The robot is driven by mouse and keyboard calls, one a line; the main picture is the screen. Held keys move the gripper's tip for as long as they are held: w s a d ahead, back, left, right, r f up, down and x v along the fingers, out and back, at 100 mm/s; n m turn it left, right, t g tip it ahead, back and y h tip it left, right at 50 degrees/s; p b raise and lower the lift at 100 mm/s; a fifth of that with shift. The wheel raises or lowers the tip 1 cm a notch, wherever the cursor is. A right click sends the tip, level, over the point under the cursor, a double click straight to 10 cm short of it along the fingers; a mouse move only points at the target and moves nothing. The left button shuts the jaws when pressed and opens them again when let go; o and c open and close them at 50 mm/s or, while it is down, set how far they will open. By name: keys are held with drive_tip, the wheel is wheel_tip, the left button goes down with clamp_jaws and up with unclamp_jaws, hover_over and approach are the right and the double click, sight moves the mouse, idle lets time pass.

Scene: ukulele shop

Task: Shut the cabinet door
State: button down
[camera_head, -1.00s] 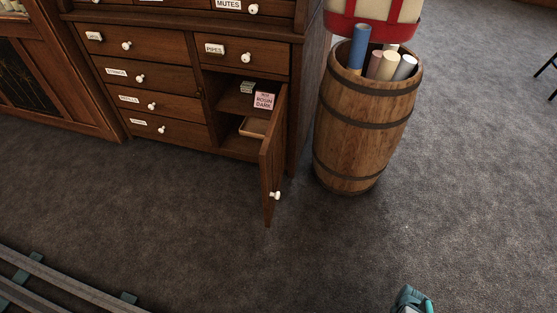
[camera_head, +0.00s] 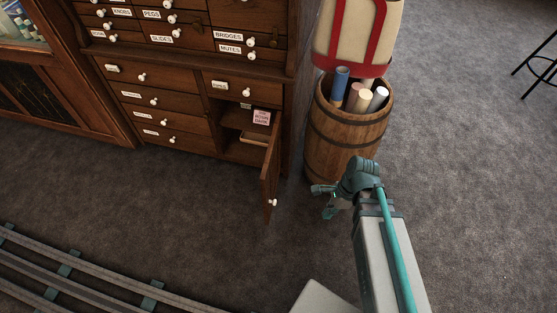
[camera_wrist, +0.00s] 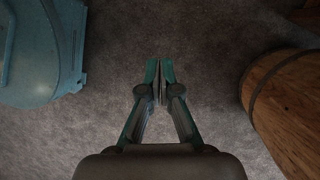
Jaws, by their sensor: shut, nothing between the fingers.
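The cabinet door (camera_head: 269,178) is dark wood with a white knob (camera_head: 272,202). It stands wide open, hinged on the right and swung out toward me from the lower right compartment (camera_head: 232,132) of the wooden cabinet (camera_head: 170,87). My gripper (camera_head: 329,210) is to the right of the door, near knob height in the picture and apart from it, in front of the barrel. In the wrist view my gripper (camera_wrist: 160,68) is shut and empty above the carpet. The door is not visible in the wrist view.
A wooden barrel (camera_head: 343,130) with several rolled tubes (camera_head: 365,99) stands right of the cabinet; its side shows in the wrist view (camera_wrist: 285,105). A pink card (camera_head: 262,117) stands inside the compartment. Rails (camera_head: 75,270) cross the lower left. The carpet before the door is clear.

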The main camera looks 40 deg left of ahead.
drive_tip(key=a+r+m+t+y+p, duration=0.1)
drive_tip(key=a+r+m+p, duration=0.15)
drive_tip(key=a+r, duration=0.5)
drive_tip(key=a+r+m+t+y+p, duration=0.1)
drive_tip(key=a+r+p, duration=0.35)
drive_tip(key=r, duration=0.55)
drive_tip(key=b, duration=0.3)
hover_over(267, 184)
drive_tip(key=d, duration=0.2)
wheel_tip(267, 184, down, 9)
drive_tip(key=shift+w+d+f, duration=0.15)
